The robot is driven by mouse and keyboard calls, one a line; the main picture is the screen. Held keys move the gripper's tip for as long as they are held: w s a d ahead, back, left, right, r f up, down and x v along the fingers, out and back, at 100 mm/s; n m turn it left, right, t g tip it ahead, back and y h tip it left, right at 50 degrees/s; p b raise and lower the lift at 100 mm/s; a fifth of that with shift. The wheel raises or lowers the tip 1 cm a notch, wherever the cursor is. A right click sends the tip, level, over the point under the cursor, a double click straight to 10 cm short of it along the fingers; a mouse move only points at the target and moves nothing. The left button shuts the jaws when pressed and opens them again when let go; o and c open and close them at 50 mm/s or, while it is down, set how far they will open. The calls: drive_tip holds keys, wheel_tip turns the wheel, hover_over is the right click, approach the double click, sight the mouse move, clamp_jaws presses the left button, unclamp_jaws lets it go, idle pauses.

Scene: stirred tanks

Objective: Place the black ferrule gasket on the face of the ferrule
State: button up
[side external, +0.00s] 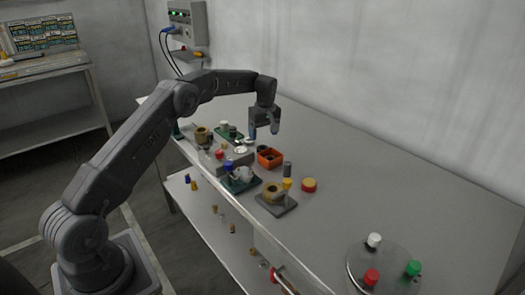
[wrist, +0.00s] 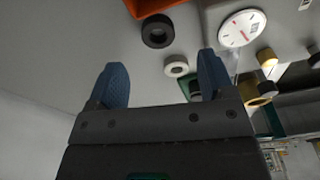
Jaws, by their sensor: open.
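My gripper (wrist: 162,64) is open, with its two blue fingers apart and nothing between them. In the side view my gripper (side external: 264,132) points down above the far part of the bench, behind the orange bin. A black ring (wrist: 149,25), which looks like the gasket, lies flat on the bench beyond the fingertips in the wrist view, near the orange bin. I cannot make it out surely in the side view. A white round face with red marks (wrist: 236,37) sits to its right, and also shows in the side view (side external: 240,150). I cannot tell which part is the ferrule.
The orange bin (side external: 270,158) stands close to my gripper. A tan fitting on a dark plate (side external: 272,192), a red-and-yellow cap (side external: 309,185) and a round tray (side external: 357,262) stand nearer. The bench's right side is mostly clear.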

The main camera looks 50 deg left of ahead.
sight(262, 148)
drive_tip(key=shift+w+a+f, duration=0.1)
drive_tip(key=shift+a+f, duration=0.05)
drive_tip(key=shift+f, duration=0.95)
drive_tip(key=shift+w+a+f, duration=0.1)
drive_tip(key=shift+a+f, duration=0.1)
drive_tip(key=shift+f, duration=0.9)
drive_tip(key=shift+w+a+f, duration=0.1)
drive_tip(key=shift+a+f, duration=0.05)
drive_tip(key=shift+f, duration=0.95)
drive_tip(key=shift+c, duration=0.2)
